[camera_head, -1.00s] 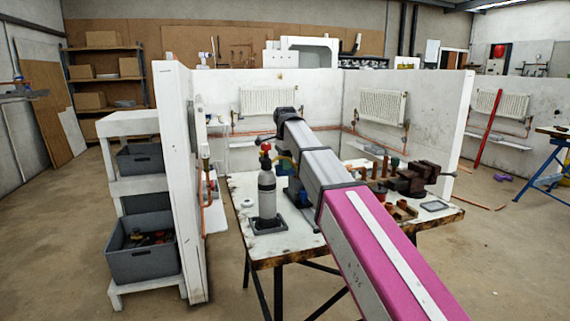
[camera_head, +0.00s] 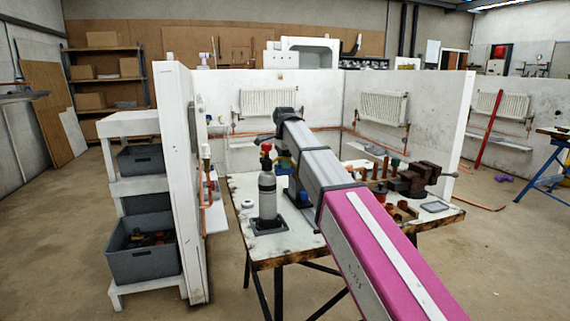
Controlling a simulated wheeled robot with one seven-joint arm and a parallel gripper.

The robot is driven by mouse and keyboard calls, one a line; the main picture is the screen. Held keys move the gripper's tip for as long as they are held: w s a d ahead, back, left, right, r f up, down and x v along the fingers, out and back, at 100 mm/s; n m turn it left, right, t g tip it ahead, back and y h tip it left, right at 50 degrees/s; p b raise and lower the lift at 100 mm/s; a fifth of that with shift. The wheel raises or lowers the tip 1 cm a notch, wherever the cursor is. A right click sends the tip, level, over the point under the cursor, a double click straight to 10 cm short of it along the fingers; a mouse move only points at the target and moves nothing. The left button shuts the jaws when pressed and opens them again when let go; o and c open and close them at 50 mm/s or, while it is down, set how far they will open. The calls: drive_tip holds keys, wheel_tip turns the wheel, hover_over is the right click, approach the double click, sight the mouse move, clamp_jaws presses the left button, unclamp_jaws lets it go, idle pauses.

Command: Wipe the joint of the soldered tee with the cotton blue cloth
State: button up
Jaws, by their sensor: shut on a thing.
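My arm reaches over the workbench (camera_head: 280,246), and its far end joint (camera_head: 285,114) is in front of the back panel. My gripper is hidden behind the arm and the bottle. A small patch of blue (camera_head: 284,164) shows between the bottle and the arm; I cannot tell whether it is the cotton cloth. Copper-coloured fittings (camera_head: 402,210) lie on the right of the bench, too small to tell whether one is the soldered tee. Copper pipe (camera_head: 360,134) runs along the panels below the radiators.
A grey bottle with a red top (camera_head: 267,192) stands on the bench's left side. A brown vice (camera_head: 424,178) stands at the right. A white partition (camera_head: 183,190) and a shelf with grey bins (camera_head: 143,250) are to the left. A blue trestle (camera_head: 545,172) is far right.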

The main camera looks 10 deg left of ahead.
drive_tip(key=shift+s, duration=0.1)
idle(0.3)
drive_tip(key=shift+s+d, duration=0.3)
drive_tip(key=shift+s, duration=0.25)
drive_tip(key=shift+w+a, duration=0.1)
drive_tip(key=shift+w, duration=0.1)
drive_tip(key=shift+w+a, duration=0.15)
drive_tip(key=shift+w, duration=0.2)
drive_tip(key=shift+w, duration=0.1)
drive_tip(key=shift+s, duration=0.35)
idle(0.5)
idle(0.4)
drive_tip(key=shift+s+a, duration=0.3)
drive_tip(key=shift+a, duration=0.2)
drive_tip(key=shift+s+a, duration=0.25)
drive_tip(key=shift+a, duration=0.25)
drive_tip(key=shift+r, duration=0.1)
